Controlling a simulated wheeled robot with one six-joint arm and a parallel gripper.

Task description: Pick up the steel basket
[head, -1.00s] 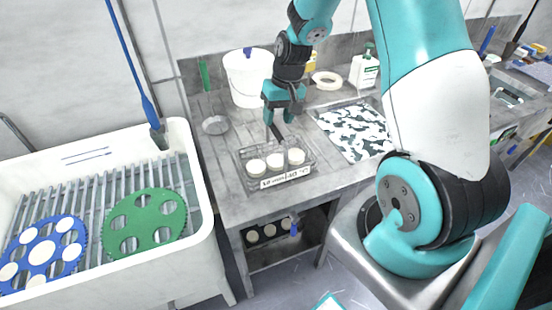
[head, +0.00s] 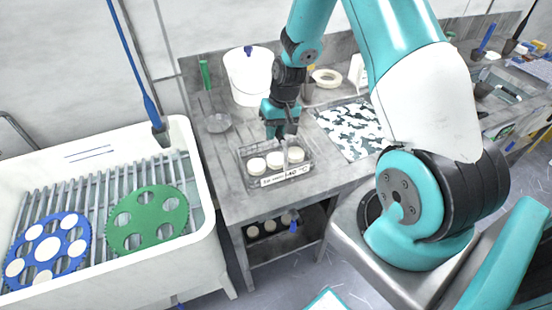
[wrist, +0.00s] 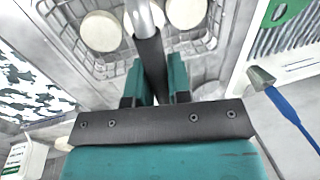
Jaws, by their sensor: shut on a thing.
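The steel basket (head: 254,181) is a wire-mesh carrier with several white discs and a white label on its front. It appears to rest on the grey bench in the head view. My gripper (head: 283,136) is directly above it, pointing down. In the wrist view, my gripper (wrist: 154,84) is shut on the basket's upright handle, a dark sleeve on a metal rod between the two teal fingers. The mesh of the basket (wrist: 112,58) and its discs show behind the handle. The gripper hides part of the handle.
A white bucket (head: 249,78) and a glass dish (head: 218,123) stand behind on the bench. A camouflage-patterned mat (head: 350,128) lies to the right. A white sink (head: 205,215) with green (head: 147,219) and blue (head: 47,248) discs is at the left. Bare bench lies in front.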

